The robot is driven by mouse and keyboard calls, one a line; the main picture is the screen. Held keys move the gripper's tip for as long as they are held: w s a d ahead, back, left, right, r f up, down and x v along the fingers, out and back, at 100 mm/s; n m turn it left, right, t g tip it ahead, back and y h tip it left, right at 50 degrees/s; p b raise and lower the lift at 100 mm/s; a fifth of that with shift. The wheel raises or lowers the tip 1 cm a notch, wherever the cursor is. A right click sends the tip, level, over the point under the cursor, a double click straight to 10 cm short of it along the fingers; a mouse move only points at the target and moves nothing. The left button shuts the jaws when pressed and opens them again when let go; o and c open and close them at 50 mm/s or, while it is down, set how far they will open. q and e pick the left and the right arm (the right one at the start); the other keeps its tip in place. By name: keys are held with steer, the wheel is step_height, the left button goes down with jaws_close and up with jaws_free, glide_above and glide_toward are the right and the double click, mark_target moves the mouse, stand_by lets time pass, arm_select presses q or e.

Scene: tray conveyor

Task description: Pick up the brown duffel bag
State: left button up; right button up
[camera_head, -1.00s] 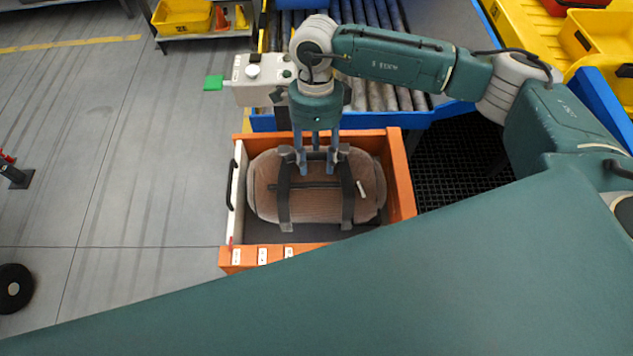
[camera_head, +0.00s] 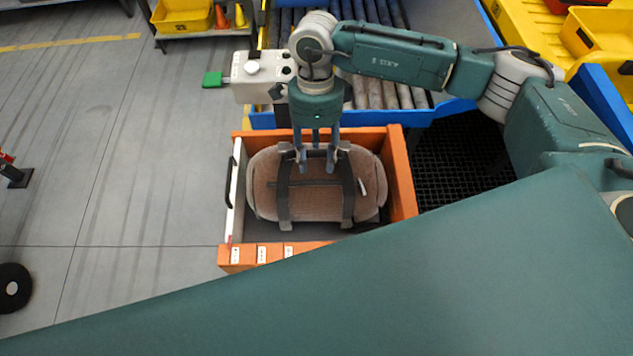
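The brown duffel bag (camera_head: 318,203) lies in an orange-rimmed tray (camera_head: 402,178) in the head view. It has two dark straps across it, a dark strip along its upper middle and a small white tag at the right. My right gripper (camera_head: 316,167) points down over the bag's far edge, between the two straps. Its fingers are apart, with bag surface showing between them. I cannot tell whether the fingertips touch the bag. My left gripper is not in view.
A roller conveyor (camera_head: 377,92) with a blue edge lies behind the tray. Yellow bins (camera_head: 183,16) are at the back. The floor at left is mostly clear.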

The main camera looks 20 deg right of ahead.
jaws_close()
steer(key=shift+w+r, duration=0.1)
steer(key=shift+w, duration=0.05)
steer(key=shift+r, duration=0.1)
